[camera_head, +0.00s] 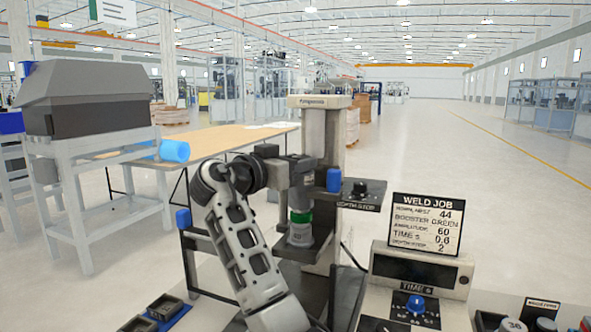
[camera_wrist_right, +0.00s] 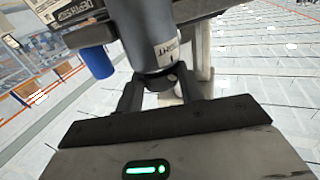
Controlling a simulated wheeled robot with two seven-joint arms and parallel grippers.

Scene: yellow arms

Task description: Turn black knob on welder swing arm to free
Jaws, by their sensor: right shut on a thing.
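The welder's column (camera_head: 329,127) stands upright in the middle of the head view. A grey swing arm (camera_head: 302,170) reaches out from it above a stack with a green ring. My right gripper (camera_head: 279,165) comes to the swing arm from the left. In the right wrist view, the gripper (camera_wrist_right: 160,90) has its two fingers on either side of a small black knob (camera_wrist_right: 162,80) at the end of a dark grey body with a white label. The gripper is shut on this knob, which is mostly hidden in the head view. My left gripper is out of view.
A depth stop plate (camera_head: 371,206) with another black knob (camera_head: 360,188) and a blue cap (camera_head: 334,180) sits close right. A weld job sign (camera_head: 426,224) and control box with a blue knob (camera_head: 415,305) stand lower right. A table (camera_head: 215,140) is behind.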

